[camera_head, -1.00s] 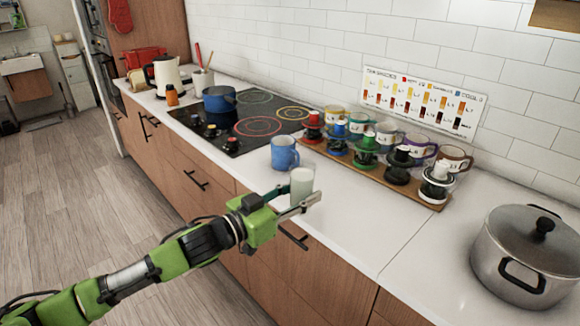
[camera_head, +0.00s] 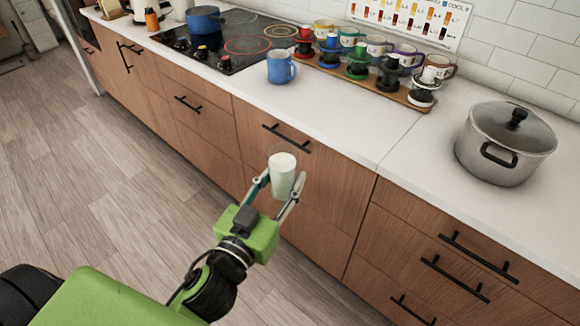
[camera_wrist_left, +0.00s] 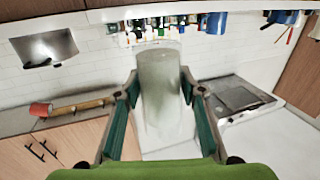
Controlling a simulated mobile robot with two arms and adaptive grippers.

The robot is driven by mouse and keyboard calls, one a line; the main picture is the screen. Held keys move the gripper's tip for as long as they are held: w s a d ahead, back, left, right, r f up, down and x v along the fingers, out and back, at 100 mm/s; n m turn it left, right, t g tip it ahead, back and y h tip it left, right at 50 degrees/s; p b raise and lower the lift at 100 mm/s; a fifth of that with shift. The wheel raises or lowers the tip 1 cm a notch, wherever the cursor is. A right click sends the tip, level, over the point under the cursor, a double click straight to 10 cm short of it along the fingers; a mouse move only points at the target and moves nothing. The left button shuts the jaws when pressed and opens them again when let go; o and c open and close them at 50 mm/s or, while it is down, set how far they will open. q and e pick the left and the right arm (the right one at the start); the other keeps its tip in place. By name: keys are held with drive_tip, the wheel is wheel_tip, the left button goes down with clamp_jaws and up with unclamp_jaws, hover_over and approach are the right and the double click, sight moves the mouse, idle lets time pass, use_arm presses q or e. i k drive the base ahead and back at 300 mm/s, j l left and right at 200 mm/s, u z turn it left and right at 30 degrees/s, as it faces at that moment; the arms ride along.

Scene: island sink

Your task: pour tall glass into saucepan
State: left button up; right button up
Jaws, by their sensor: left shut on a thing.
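My left gripper (camera_head: 282,190) is shut on the tall glass (camera_head: 283,177), which holds something whitish. The glass is close to upright, in front of the drawer fronts and clear of the counter. In the left wrist view the glass (camera_wrist_left: 161,95) stands between the two fingers of my gripper (camera_wrist_left: 160,95). The blue saucepan (camera_head: 203,20) sits at the far left of the black cooktop, well away from the glass. It has a dark handle, and its inside is hard to make out. My right gripper is not in view.
A blue mug (camera_head: 280,68) stands on the white counter (camera_head: 340,115) near its front edge. A wooden board with several coffee makers and mugs lies behind it. A large lidded steel pot (camera_head: 505,145) stands at the right. Drawer handles (camera_head: 287,137) stick out below the counter.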

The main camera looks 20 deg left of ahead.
sight(201, 19)
drive_tip(key=i+j, duration=0.15)
drive_tip(key=j, duration=0.3)
drive_tip(key=i+j, duration=0.1)
drive_tip(key=j, duration=0.3)
drive_tip(key=i+j, duration=0.15)
drive_tip(key=j, duration=0.3)
drive_tip(key=i+j, duration=0.1)
drive_tip(key=j, duration=0.35)
drive_tip(key=i+j, duration=0.15)
drive_tip(key=j, duration=0.3)
drive_tip(key=i+j, duration=0.1)
drive_tip(key=j, duration=0.3)
drive_tip(key=i+j, duration=0.15)
drive_tip(key=j, duration=0.3)
